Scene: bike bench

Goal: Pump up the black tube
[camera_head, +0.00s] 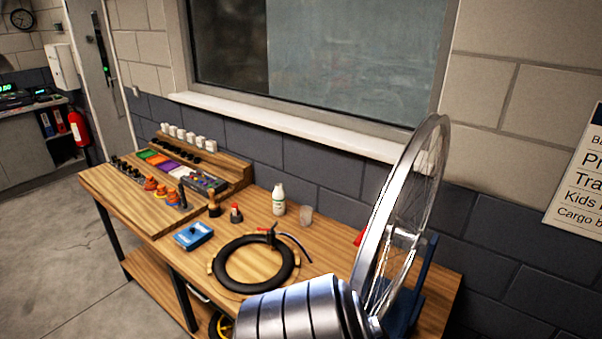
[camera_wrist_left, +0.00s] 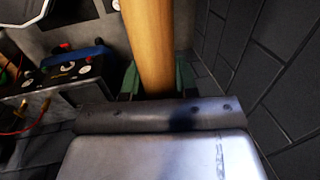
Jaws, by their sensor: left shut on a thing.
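The black tube (camera_head: 223,277) lies as a ring on the wooden bench, in front of the white bottle. A dark upright piece (camera_head: 271,237) stands at its far edge, and a thin dark hose (camera_head: 296,246) curves right from there. I cannot tell whether the hose joins the tube. In the left wrist view my left gripper (camera_wrist_left: 158,88) has green fingers on either side of a light wooden bar (camera_wrist_left: 149,40) and is shut on it. The bar's far end is out of frame. The left gripper does not show in the head view, and my right gripper is in neither view.
A wheel (camera_head: 374,232) stands upright at the bench's right end. A white bottle (camera_head: 279,199), small cup (camera_head: 306,215) and blue box (camera_head: 193,235) surround the tube. A device with gauges (camera_wrist_left: 62,75) sits left in the wrist view.

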